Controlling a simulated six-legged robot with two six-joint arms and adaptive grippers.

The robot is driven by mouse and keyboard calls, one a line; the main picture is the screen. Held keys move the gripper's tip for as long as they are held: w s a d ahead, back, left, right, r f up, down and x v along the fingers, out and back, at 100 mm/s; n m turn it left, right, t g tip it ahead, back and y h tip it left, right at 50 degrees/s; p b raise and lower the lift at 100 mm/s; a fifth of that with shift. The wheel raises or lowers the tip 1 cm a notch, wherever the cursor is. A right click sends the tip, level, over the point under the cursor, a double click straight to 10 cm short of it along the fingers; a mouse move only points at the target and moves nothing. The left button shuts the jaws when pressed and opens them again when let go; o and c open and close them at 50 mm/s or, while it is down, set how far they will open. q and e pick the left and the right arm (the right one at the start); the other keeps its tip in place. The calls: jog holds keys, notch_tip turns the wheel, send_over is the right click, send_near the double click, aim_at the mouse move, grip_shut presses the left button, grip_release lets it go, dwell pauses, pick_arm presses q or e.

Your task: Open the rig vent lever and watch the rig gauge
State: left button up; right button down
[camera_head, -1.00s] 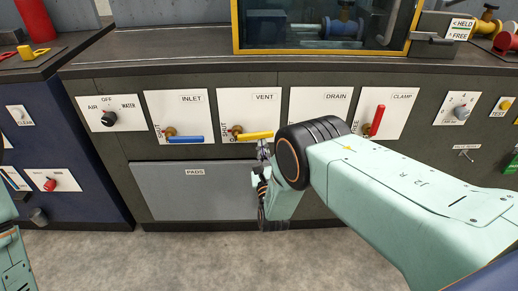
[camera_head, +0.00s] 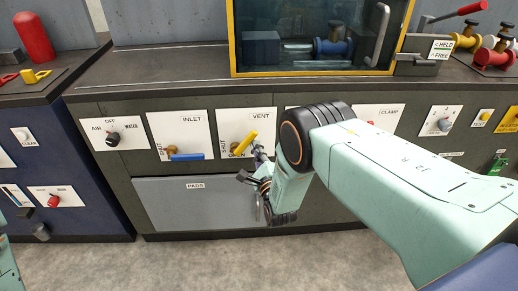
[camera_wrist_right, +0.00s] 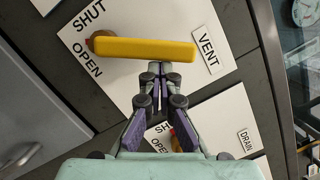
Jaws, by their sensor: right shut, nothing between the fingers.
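The yellow vent lever (camera_head: 246,141) is on the white VENT plate on the cabinet front. Its handle slants up to the right from its pivot. In the right wrist view the lever (camera_wrist_right: 145,48) crosses the plate beside the SHUT and OPEN labels. My right gripper (camera_head: 259,150) is at the lever's right side. In the wrist view its closed fingertips (camera_wrist_right: 154,72) are close against the handle's lower edge; contact is unclear. My left gripper is out of view.
A blue inlet lever (camera_head: 186,157) sits to the left. My right arm covers most of the DRAIN plate. A yellow-framed glass case (camera_head: 320,70) stands on the bench (camera_head: 150,66) above. A grey PADS panel (camera_head: 190,210) is below. The floor in front is clear.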

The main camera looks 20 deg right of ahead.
aim_at(244, 142)
jog(key=r+n, duration=0.1)
jog(key=a+r+n+p, duration=0.1)
jog(key=n, duration=0.1)
jog(key=shift+w+a+g, duration=0.15)
jog(key=shift+a+g, duration=0.05)
jog(key=shift+g, duration=0.1)
jog(key=n, duration=0.1)
jog(key=a+n+p, duration=0.1)
jog(key=shift+w+a+r+n+g+y, duration=0.2)
jog(key=shift+r+n+g+y, duration=0.2)
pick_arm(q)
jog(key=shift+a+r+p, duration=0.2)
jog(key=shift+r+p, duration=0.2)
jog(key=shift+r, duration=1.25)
pick_arm(e)
jog(key=shift+w+a+r, duration=0.1)
jog(key=shift+w+a, duration=0.05)
jog(key=shift+a, duration=0.4)
